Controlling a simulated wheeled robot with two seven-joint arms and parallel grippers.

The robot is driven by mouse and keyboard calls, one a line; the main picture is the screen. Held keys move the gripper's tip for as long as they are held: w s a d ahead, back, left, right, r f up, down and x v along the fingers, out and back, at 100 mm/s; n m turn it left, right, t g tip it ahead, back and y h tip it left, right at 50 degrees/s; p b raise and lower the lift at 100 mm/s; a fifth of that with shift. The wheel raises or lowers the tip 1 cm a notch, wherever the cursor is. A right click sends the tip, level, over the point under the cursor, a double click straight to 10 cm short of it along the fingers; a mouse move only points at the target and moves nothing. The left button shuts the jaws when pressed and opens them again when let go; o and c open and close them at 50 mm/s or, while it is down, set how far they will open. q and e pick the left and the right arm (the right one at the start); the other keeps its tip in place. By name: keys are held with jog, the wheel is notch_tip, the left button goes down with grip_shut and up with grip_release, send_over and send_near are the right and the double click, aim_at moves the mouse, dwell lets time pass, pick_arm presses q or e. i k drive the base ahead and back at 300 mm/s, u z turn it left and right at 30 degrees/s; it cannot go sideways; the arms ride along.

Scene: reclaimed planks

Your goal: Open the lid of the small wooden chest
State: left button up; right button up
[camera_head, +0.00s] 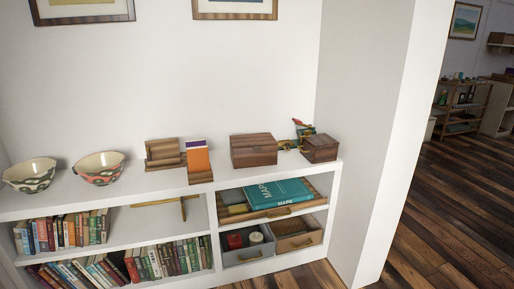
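Two closed dark wooden boxes stand on the top of the white shelf unit, toward its right end. The larger wooden chest (253,155) is wide, with its lid down. A smaller wooden box (320,150) stands to its right near the end of the top, and it also looks closed. I cannot tell for sure which of the two is the small wooden chest. Neither of my grippers shows in the head view.
Two patterned bowls (99,168), a wooden holder (163,154) and an orange-purple book (198,161) in a wooden stand share the shelf top (130,184). A small colourful object (303,127) is behind the smaller box. Books and drawers are below. A wall (375,130) rises at right.

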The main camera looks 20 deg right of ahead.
aim_at(255, 140)
jog(key=u, duration=0.5)
jog(key=i, duration=0.9)
jog(key=z, duration=0.65)
jog(key=i, duration=1.15)
